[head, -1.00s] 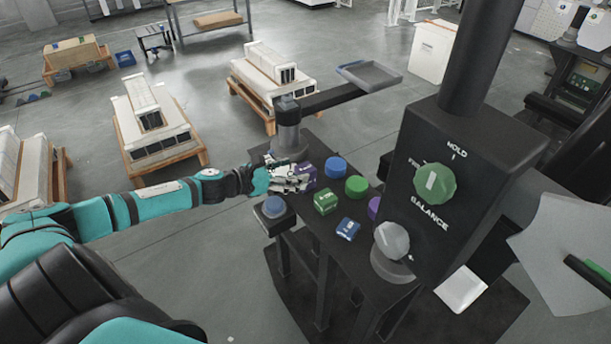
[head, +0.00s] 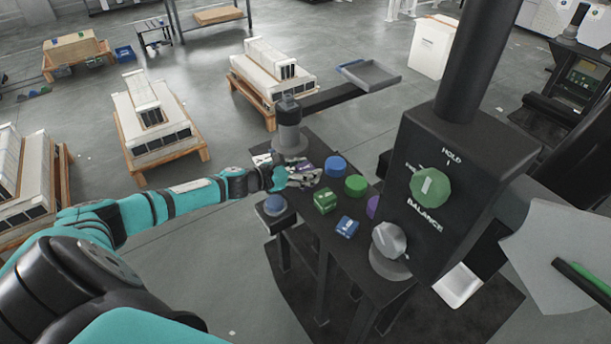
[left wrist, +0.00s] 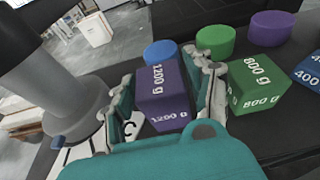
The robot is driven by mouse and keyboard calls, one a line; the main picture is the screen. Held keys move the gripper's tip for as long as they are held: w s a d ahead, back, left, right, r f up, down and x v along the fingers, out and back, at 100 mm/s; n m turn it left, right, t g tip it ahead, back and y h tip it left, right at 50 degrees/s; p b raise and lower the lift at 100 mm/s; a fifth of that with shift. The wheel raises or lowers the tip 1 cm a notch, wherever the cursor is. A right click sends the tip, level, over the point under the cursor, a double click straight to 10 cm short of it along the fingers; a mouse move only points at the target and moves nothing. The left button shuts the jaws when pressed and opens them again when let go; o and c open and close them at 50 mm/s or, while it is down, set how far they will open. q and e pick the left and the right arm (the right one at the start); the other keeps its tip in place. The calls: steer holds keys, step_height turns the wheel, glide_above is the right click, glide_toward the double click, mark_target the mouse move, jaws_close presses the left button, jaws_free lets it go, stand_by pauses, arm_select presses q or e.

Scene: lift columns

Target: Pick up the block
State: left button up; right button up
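A purple block (left wrist: 162,95) marked 1200 g stands on the dark table between the fingers of my left gripper (left wrist: 165,100) in the left wrist view. The right finger is close to the block, and a strip of table shows between the left finger and the block. The left gripper is open around it. In the head view the left gripper (head: 300,173) is at the table's left side and mostly hides the purple block. A green block (head: 325,200) marked 800 g and a blue block (head: 347,227) stand to the right. My right gripper is not in view.
Round blue (head: 335,166), green (head: 355,185) and purple (head: 372,207) pieces stand behind and beside the blocks. A dark post (head: 289,125) rises close behind the gripper. A dark control box (head: 462,165) with knobs stands at the right.

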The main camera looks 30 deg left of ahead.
arm_select(q)
jaws_close()
steer(key=shift+w+r, duration=0.15)
steer(key=shift+r, duration=0.05)
